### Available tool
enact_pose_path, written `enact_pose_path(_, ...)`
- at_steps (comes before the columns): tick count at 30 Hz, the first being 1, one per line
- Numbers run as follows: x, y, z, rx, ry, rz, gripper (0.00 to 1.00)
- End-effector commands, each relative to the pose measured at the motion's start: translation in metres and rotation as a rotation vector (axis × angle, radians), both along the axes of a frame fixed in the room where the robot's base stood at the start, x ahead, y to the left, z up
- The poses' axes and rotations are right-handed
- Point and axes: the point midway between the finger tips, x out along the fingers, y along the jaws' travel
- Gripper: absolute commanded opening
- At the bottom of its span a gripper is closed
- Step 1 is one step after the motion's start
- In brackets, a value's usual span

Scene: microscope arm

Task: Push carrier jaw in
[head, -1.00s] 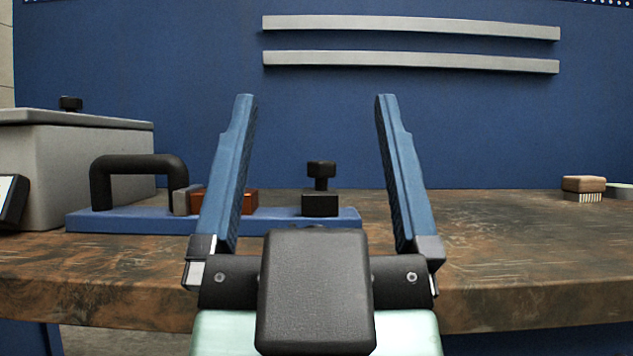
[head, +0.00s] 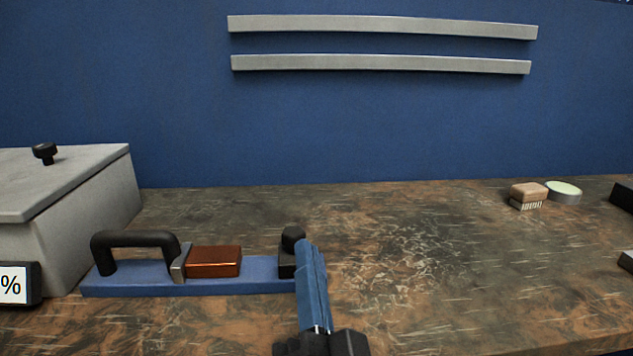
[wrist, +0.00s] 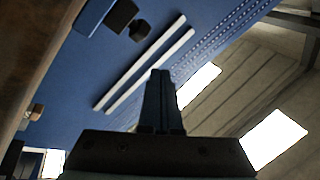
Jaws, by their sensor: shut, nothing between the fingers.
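The blue carrier base (head: 190,289) lies on the bench at left, with a black arched handle (head: 135,239) at its left end. A grey upright plate (head: 180,262) touches or nearly touches a copper-brown block (head: 213,261) on it. The black block with a knob (head: 287,262), apparently the carrier jaw, sits at the right end, with a gap between it and the brown block. My gripper (head: 304,245) is shut and empty, fingers upright at the jaw's right, partly covering it; contact cannot be told. The wrist view shows the shut fingers (wrist: 160,80) and the black jaw (wrist: 121,16).
A grey lidded box (head: 80,200) stands behind and left of the carrier, with a display (head: 14,285) before it. A brush (head: 528,194) and a round pale-topped dish (head: 563,191) lie at back right. The bench right of my gripper is mostly clear.

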Motion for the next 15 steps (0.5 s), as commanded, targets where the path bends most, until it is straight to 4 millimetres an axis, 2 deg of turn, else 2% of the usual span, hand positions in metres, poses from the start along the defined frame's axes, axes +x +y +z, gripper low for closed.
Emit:
enact_pose_path(1, 0.000, -0.003, 0.012, 0.052, 0.041, 0.017, 0.00)
enact_pose_path(8, -0.011, -0.020, 0.001, 0.322, 0.190, 0.070, 0.00)
enact_pose_path(15, -0.035, -0.041, -0.011, 0.584, 0.313, 0.071, 0.00)
